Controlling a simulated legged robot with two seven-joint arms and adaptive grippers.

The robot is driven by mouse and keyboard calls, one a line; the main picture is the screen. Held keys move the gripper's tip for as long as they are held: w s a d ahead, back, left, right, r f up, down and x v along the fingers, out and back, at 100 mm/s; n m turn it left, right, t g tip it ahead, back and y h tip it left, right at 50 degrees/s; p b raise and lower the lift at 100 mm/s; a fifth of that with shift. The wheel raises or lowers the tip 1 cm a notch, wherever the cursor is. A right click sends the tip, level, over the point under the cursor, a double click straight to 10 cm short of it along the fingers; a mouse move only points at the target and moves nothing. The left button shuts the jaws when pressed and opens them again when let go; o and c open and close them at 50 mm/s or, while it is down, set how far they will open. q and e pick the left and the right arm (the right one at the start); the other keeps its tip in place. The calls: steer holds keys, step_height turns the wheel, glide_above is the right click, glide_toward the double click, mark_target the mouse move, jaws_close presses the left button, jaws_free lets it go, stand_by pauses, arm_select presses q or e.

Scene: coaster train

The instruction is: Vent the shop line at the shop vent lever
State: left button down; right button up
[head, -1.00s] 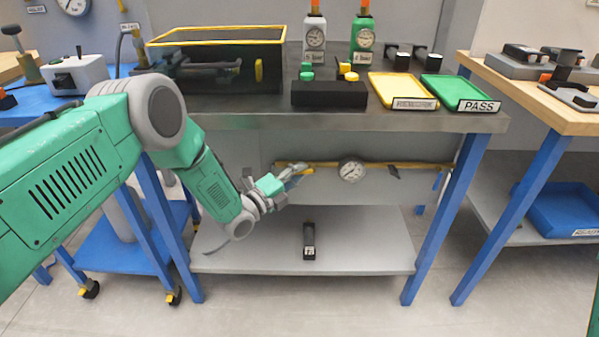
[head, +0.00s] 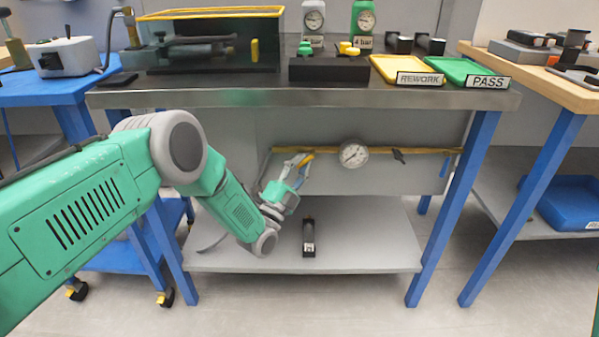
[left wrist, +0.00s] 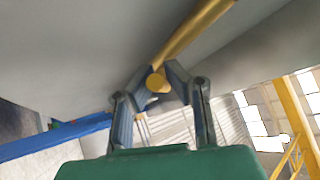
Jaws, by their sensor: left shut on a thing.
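A brass-yellow pipe (head: 430,150) runs level under the middle bench, with a round white-faced gauge (head: 354,153) on it. A yellow lever (head: 303,163) sits at the pipe's left part; no label on it can be read. My left gripper (head: 297,160) reaches in from the left, pointing up and right, with its fingers at the lever. In the left wrist view, the left gripper (left wrist: 160,78) is shut on the lever's rounded yellow end (left wrist: 156,82), and the pipe (left wrist: 200,30) runs up to the right behind it. My right gripper is not in view.
The steel bench top (head: 230,97) overhangs the arm. A lower shelf (head: 360,235) below holds a small black block (head: 309,237). Blue legs (head: 455,205) stand at the sides.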

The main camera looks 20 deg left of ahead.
arm_select(q)
steer(key=d+n+y+b, duration=0.1)
steer(key=n+y, duration=0.5)
steer(key=n, duration=0.1)
steer(key=d+f+n+y+b, duration=0.1)
steer(key=n+y, duration=0.6)
steer(key=d+f+n+t+y+b, duration=0.1)
steer(key=n+y, duration=0.5)
steer(key=n, duration=0.2)
steer(key=shift+w+y, duration=0.25)
steer(key=shift+y, duration=0.15)
steer(key=shift+n+y, duration=0.4)
steer(key=shift+n, duration=0.2)
steer(key=c, duration=1.6)
jaws_free()
steer(key=shift+r, duration=0.15)
